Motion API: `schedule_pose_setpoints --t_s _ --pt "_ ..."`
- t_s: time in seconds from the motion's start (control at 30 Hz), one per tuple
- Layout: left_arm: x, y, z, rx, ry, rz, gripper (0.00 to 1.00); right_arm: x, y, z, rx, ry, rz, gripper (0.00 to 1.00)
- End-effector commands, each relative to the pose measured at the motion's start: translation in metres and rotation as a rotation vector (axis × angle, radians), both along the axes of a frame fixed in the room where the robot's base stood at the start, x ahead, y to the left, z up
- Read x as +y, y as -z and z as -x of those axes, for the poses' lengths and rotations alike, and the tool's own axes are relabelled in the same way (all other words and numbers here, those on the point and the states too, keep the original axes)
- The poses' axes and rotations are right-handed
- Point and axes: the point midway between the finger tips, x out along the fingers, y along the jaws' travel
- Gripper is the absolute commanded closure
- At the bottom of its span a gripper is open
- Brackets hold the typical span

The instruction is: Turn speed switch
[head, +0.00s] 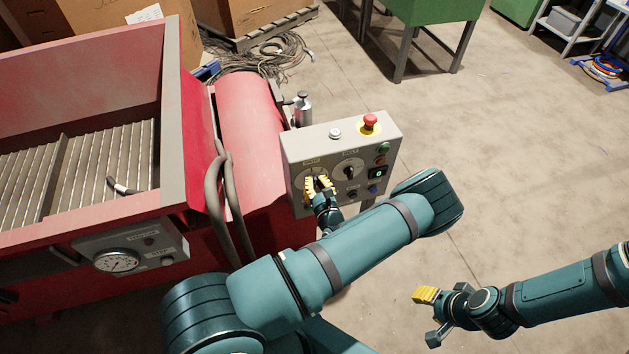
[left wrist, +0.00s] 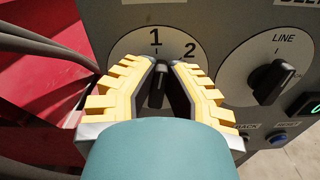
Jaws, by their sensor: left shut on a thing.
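The speed switch (left wrist: 158,88) is a black knob on a round white dial marked 1 and 2, on the left of the grey control box (head: 300,147). Its top points about at the 1. My left gripper (head: 319,184) has its yellow-padded fingers on both sides of this knob and is shut on it; the fingers hide much of the knob and the dial's lower part. In the left wrist view the gripper (left wrist: 165,78) fills the middle. My right gripper (head: 432,315) is open and empty over the floor at the lower right.
A second black knob (left wrist: 269,82) on a dial marked LINE sits just right. A red emergency button (head: 370,121) tops the box; a green-lit switch (head: 378,173) and several buttons are on its face. Grey hoses (head: 226,200) and the red machine (head: 250,115) stand close left.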

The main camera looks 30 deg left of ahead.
Motion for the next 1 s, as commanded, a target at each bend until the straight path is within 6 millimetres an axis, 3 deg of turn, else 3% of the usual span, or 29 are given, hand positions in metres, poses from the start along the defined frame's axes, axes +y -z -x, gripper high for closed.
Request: schedule_pose_setpoints --t_s 0.6,1.0 --pt "-0.004 0.003 -0.006 0.362 0.001 -0.31 1.0 0.0 -0.012 0.003 0.006 -0.001 -0.001 0.53" --pt "-0.004 0.003 -0.006 0.452 -0.001 -0.389 1.0 0.0 -0.014 0.003 0.007 -0.002 -0.001 0.53"
